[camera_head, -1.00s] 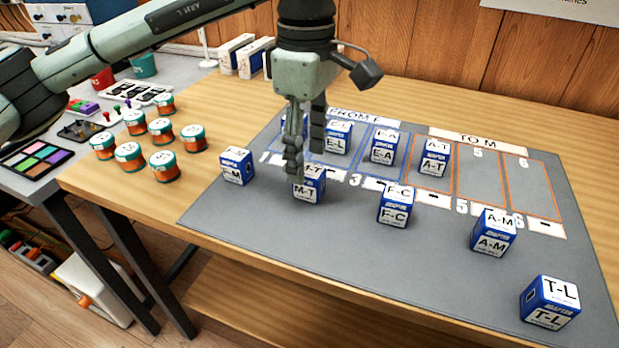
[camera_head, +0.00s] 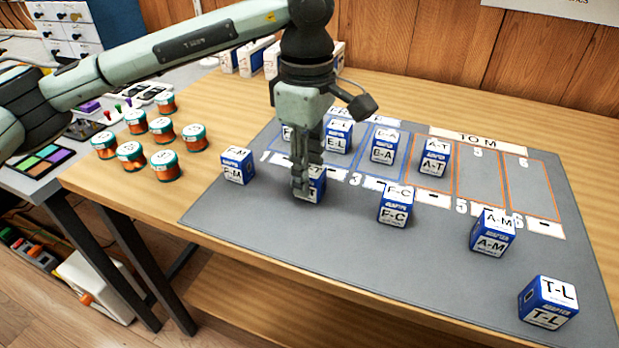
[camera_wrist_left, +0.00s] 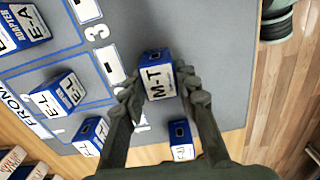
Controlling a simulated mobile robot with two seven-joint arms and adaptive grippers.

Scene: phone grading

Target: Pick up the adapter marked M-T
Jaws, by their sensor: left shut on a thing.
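The M-T adapter (camera_head: 314,187) is a small blue and white box on the grey mat (camera_head: 258,268), partly hidden behind my left gripper's fingers in the head view. My left gripper (camera_head: 303,188) points down at it and is shut on it. In the left wrist view the M-T adapter (camera_wrist_left: 157,76) sits between the two fingertips (camera_wrist_left: 160,88), its M-T label facing the camera. I cannot tell whether it is clear of the mat. My right gripper is not in view.
F-M (camera_head: 237,166) stands left of the gripper and F-C (camera_head: 396,206) right. E-L (camera_head: 339,137), E-A (camera_head: 383,147) and A-T (camera_head: 434,158) stand in the slots behind. A-M (camera_head: 492,232) and T-L (camera_head: 548,302) stand front right.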

